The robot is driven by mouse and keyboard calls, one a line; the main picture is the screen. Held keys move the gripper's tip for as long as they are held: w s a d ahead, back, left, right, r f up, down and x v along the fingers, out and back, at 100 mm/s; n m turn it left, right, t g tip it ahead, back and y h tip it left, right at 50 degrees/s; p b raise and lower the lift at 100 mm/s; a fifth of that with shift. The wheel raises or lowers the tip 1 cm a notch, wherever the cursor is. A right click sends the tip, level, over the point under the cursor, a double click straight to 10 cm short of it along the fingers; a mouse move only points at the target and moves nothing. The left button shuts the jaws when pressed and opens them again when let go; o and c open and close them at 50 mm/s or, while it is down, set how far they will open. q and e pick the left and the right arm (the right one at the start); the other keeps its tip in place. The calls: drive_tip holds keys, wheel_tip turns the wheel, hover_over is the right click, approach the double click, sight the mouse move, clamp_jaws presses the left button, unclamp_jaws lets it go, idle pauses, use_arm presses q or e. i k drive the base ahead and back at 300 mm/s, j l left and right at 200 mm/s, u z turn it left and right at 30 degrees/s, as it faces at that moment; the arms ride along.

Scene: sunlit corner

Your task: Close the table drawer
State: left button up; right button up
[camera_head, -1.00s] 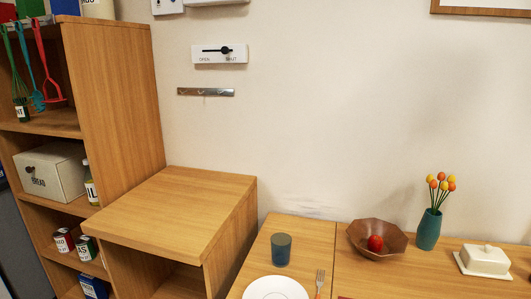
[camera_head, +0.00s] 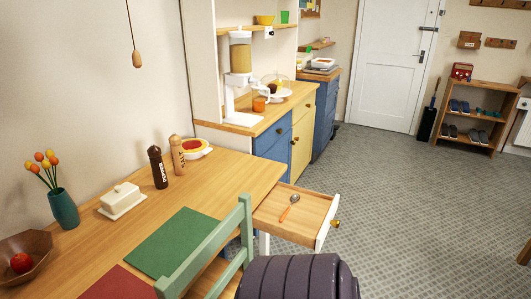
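The table drawer (camera_head: 274,219) is pulled out from the right end of the wooden table (camera_head: 235,170). It has a white front with a round brass knob (camera_head: 336,223) facing right. A spoon with an orange handle (camera_head: 289,207) lies inside it. A dark ribbed part of my own body shows at the bottom, below the drawer. Neither of my grippers is in view.
A green chair (camera_head: 207,248) stands at the table, close to the drawer's near side. Pepper and salt mills, a butter dish (camera_head: 122,200) and a vase (camera_head: 63,208) stand on the table. The grey floor (camera_head: 420,210) right of the drawer is clear.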

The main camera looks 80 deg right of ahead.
sight(308, 221)
drive_tip(key=z, duration=3)
